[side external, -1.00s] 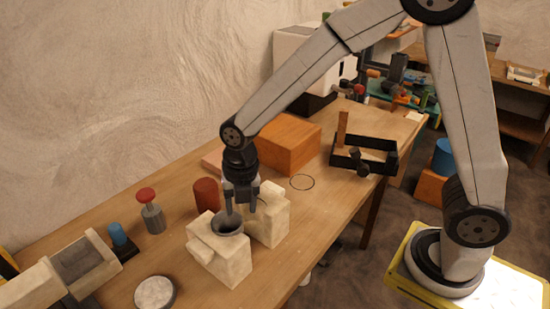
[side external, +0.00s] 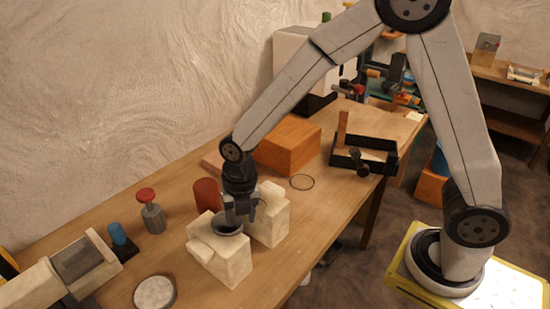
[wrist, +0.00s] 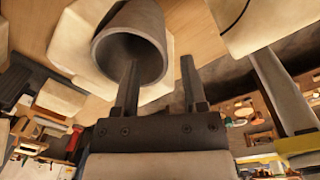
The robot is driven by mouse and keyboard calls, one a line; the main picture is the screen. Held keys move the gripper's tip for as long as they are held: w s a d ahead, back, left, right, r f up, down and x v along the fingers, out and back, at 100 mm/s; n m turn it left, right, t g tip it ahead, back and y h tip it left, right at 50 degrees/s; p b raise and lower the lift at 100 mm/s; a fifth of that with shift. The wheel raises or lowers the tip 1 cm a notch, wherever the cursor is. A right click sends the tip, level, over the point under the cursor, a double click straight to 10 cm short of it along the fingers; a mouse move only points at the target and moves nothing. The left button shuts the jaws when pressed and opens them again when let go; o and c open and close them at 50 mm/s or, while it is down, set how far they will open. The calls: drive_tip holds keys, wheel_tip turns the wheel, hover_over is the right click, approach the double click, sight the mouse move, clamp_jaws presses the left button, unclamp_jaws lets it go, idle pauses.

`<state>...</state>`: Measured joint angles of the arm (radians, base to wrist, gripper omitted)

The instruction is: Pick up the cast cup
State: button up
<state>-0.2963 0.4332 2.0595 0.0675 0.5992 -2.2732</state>
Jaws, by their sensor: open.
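The cast cup (side external: 228,229) is grey and open at the top. It sits at the pale, split mould block (side external: 222,258), its rim showing above the block; its lower part is hidden. My gripper (side external: 240,214) is open, low over the cup's far right side. In the wrist view the cup (wrist: 150,22) shows its dark mouth towards me. There my gripper (wrist: 161,62) has one finger overlapping the cup's mouth and the other just right of its wall. I cannot tell whether either finger touches the cup.
A second pale block (side external: 268,222) stands close on the right. A dark red cylinder (side external: 206,194), an orange box (side external: 288,146) and a red-topped stamp (side external: 150,212) stand around. A black-framed tray (side external: 363,156) is at the right. A round pale disc (side external: 155,292) lies in front.

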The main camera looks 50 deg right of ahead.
sight(241, 230)
drive_tip(key=shift+f, duration=2.4)
clamp_jaws()
